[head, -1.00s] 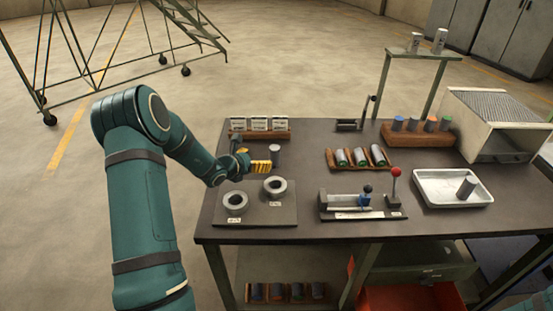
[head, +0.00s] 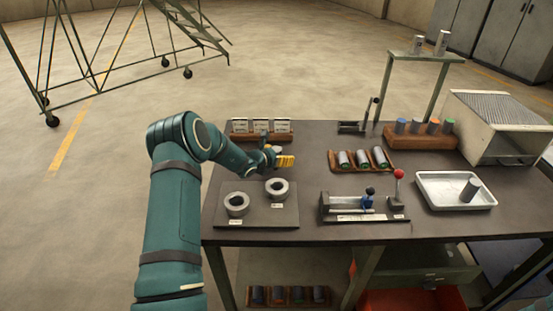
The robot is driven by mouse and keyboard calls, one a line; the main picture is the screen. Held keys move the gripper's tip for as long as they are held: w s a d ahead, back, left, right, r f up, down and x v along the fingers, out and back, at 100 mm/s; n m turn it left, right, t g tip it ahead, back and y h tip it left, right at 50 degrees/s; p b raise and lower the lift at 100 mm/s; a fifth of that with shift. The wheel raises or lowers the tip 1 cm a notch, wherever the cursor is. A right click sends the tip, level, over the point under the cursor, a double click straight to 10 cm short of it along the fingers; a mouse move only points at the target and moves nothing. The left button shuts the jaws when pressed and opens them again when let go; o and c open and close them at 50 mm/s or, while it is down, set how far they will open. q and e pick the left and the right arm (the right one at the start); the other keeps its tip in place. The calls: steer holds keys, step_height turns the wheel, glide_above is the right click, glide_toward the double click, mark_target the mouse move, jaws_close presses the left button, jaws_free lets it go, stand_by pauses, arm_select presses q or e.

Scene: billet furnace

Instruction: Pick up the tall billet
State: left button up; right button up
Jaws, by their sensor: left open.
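My left gripper (head: 285,161), with yellow fingers, is low over the table behind the two grey rings and is open. A small pale patch (head: 277,149) shows right at the gripper, where a grey upright billet stood a second ago. That billet is now almost wholly hidden, and I cannot tell whether it is between the fingers or behind them. I cannot tell by size which billet is the tall one. My right gripper is out of view.
Two grey rings (head: 236,204) sit on a dark plate at the table's left front. Behind the gripper is a wooden holder with white cards (head: 261,126). To the right are a rack of dark billets (head: 362,159), a red-knobbed fixture (head: 398,174) and a colour-topped block (head: 420,137).

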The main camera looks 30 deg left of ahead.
arm_select(q)
jaws_close()
